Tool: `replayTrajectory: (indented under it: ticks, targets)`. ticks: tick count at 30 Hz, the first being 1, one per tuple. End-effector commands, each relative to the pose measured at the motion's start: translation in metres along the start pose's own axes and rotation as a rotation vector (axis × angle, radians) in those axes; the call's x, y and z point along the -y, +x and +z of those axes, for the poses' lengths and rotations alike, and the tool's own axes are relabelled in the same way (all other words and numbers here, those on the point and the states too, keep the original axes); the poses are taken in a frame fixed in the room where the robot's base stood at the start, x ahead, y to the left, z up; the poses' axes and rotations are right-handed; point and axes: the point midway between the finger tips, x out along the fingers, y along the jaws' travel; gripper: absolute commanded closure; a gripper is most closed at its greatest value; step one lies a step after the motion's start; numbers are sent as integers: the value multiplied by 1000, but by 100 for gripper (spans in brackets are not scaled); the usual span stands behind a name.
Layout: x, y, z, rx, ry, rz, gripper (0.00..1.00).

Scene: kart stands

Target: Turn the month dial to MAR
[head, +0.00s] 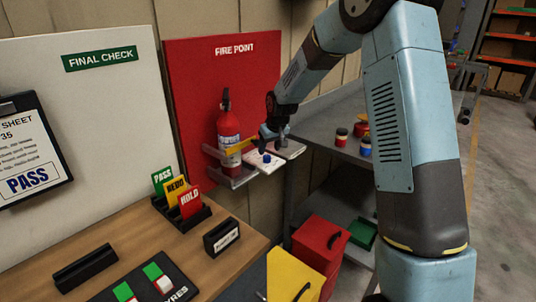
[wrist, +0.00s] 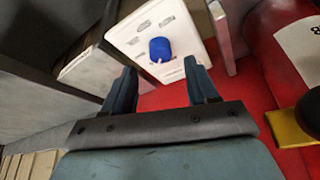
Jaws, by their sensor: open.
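The month dial is a blue knob (head: 267,158) on a white card-like plate (head: 257,167) beside the fire extinguisher. In the wrist view the blue knob (wrist: 160,48) has a small pale pointer at its lower edge and stands on the white plate (wrist: 187,72). Faint month marks lie around it, too small to read. My gripper (head: 272,134) is above the plate in the head view. In the wrist view my gripper (wrist: 159,80) is open and empty, its two fingers apart, with the knob beyond and between their tips.
A red fire extinguisher (head: 229,130) stands in a bracket on the red FIRE POINT board (head: 190,80), close to the plate. A grey bench (head: 325,120) with small jars is behind.

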Motion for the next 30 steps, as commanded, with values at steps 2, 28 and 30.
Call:
replayTrajectory:
  ticks: [2, 28, 30]
  targets:
    - [-1, -18, -1, -3, 2, 1, 42]
    - [-1, -87, 0, 2, 1, 0, 42]
    - [-1, -89, 1, 1, 2, 2, 42]
